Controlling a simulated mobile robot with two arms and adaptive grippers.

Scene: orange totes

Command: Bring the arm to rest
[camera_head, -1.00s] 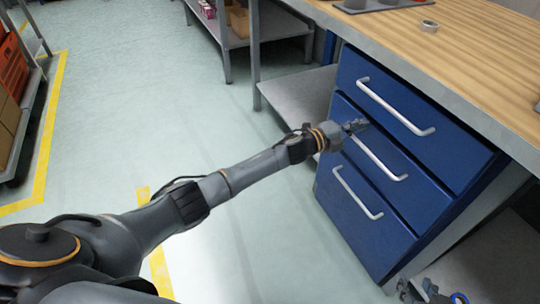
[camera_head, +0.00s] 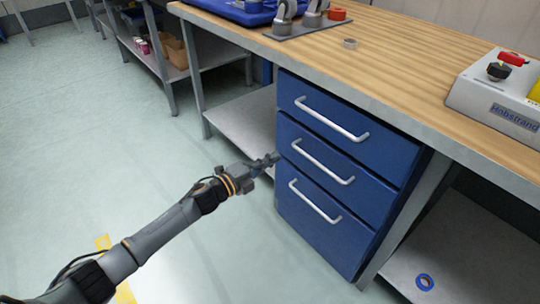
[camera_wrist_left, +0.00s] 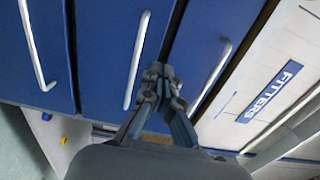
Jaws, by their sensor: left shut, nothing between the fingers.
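My left arm (camera_head: 165,228) reaches in from the lower left in the head view. My left gripper (camera_head: 270,160) is shut and empty, in front of the left edge of the blue drawer unit (camera_head: 335,235). In the left wrist view the gripper's fingers (camera_wrist_left: 160,80) are together, with the blue drawer fronts and white handles beyond them. From these views I cannot tell the exact gap between fingertips and drawers. All three drawers look closed. My right gripper does not show in the head view.
A blue ring (camera_head: 424,282) lies on the lower shelf at right. A grey shelf (camera_head: 205,55) stands behind. Floor at left is clear.

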